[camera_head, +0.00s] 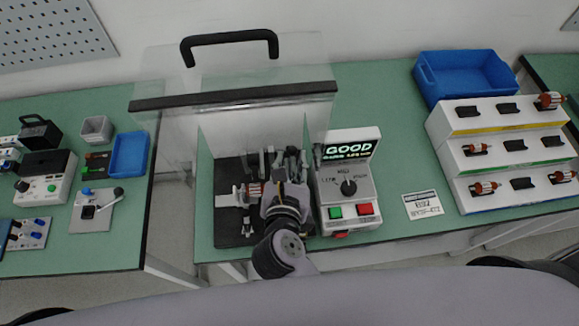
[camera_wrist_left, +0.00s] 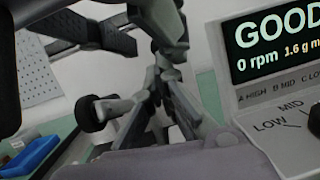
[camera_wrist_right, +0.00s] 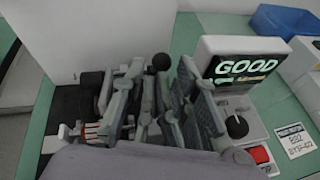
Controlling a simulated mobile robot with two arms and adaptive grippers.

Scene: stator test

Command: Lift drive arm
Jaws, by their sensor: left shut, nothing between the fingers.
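The tester's grey unit (camera_head: 348,190) stands on the green bench, its screen showing GOOD; the left wrist view reads 0 rpm. A copper-wound rotor (camera_head: 255,190) lies in the dark fixture beside it, also visible in the right wrist view (camera_wrist_right: 92,129). What looks like the drive arm has a black knob (camera_wrist_right: 161,62) on a grey rod, also visible in the left wrist view (camera_wrist_left: 90,118). My left gripper (camera_wrist_left: 165,72) is shut and empty near the unit. My right gripper (camera_wrist_right: 162,68) looks open, its fingers on either side of the knob. Overlapping grey parts hide any contact.
A clear guard with a black handle (camera_head: 230,42) stands raised behind the fixture. A white stepped rack (camera_head: 500,160) with rotors and a blue bin (camera_head: 462,72) are at right. A label card (camera_head: 422,205) lies between. Another bench (camera_head: 125,235) with devices is at left.

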